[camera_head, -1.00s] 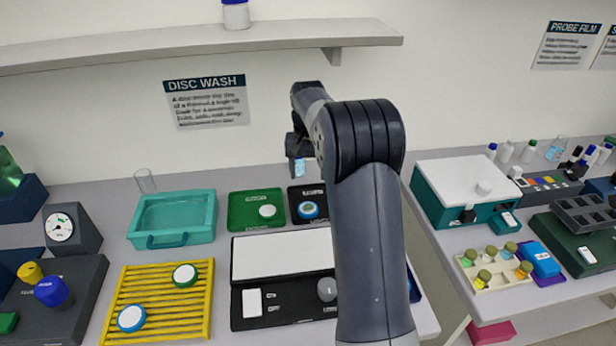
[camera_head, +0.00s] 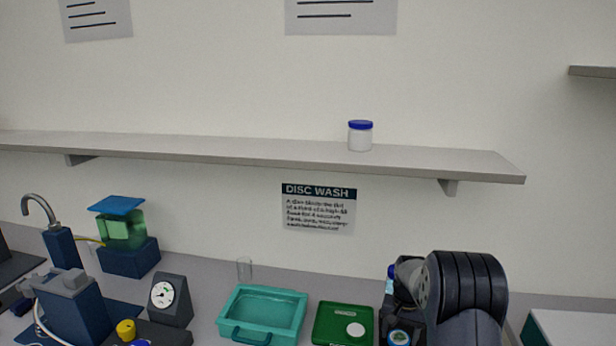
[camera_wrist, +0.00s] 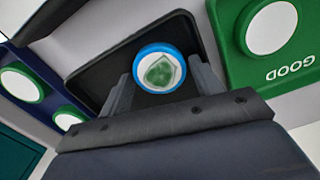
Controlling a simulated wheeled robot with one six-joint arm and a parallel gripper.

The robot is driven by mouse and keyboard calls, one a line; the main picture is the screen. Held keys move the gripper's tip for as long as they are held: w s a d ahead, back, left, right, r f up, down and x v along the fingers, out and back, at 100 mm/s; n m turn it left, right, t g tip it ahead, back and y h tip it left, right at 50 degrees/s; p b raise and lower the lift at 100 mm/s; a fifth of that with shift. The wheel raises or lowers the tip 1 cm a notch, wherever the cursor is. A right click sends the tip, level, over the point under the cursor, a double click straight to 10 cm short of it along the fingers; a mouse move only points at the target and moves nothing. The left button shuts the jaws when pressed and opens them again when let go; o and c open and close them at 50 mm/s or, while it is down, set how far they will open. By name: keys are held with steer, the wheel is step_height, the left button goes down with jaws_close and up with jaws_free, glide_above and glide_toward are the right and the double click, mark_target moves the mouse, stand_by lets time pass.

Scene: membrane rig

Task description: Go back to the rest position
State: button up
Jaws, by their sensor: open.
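My gripper (camera_wrist: 159,72) is open and points down at a black tray (camera_wrist: 98,72) in the wrist view. A blue-rimmed disc with a white ring and a green mark (camera_wrist: 160,68) lies on that tray, between the fingers as seen in the picture. I cannot tell the height gap between fingertips and disc. In the head view the disc (camera_head: 399,338) shows at the bottom edge, just below my bent arm. My arm hides most of the black tray there, and the fingertips are not clear.
A green tray (camera_head: 330,318) with a white disc (camera_head: 355,329) is beside the black one. A wall shelf (camera_head: 250,155) with a blue-capped jar (camera_head: 360,136) runs above.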

steer(key=shift+r, duration=1.8)
steer(key=shift+f, duration=0.1)
